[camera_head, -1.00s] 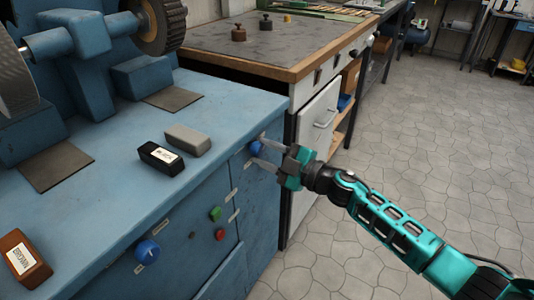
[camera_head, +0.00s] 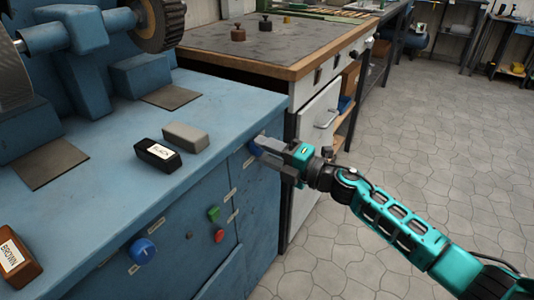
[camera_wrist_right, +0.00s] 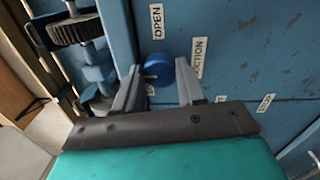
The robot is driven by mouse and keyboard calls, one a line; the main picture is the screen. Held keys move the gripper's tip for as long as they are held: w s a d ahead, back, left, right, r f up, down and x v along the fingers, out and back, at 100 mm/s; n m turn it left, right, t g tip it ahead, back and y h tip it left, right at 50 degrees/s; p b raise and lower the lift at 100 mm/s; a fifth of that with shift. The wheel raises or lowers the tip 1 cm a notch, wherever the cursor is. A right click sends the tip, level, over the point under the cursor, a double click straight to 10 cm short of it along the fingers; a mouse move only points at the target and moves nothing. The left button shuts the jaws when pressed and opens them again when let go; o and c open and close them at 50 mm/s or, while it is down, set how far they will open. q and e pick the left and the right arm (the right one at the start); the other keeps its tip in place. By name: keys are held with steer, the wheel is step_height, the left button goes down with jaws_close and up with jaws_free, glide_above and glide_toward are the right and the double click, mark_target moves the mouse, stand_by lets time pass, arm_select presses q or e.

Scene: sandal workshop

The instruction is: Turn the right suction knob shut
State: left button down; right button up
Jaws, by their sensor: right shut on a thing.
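The right suction knob (camera_wrist_right: 158,66) is a round blue knob on the blue cabinet's front, beside labels reading OPEN and SUCTION in the right wrist view. In the head view the knob (camera_head: 254,148) is partly hidden behind my right gripper. My right gripper (camera_head: 268,148) reaches it from the right, with its fingers at the knob. In the wrist view the fingers of the right gripper (camera_wrist_right: 157,75) stand on either side of the knob, shut on it. A second blue knob (camera_head: 143,251) with a white mark sits further left on the front. My left gripper is not in view.
A green button (camera_head: 214,213) and a red button (camera_head: 219,236) sit between the knobs. A black block (camera_head: 158,155), a grey block (camera_head: 186,137) and a brown block (camera_head: 17,262) lie on the blue top. A wood-edged bench (camera_head: 265,70) stands behind. Floor at right is clear.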

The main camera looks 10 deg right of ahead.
steer(key=shift+n, duration=0.4)
steer(key=o, duration=1.1)
steer(key=shift+c, duration=0.2)
steer(key=p+v, duration=0.1)
steer(key=v, duration=1.2)
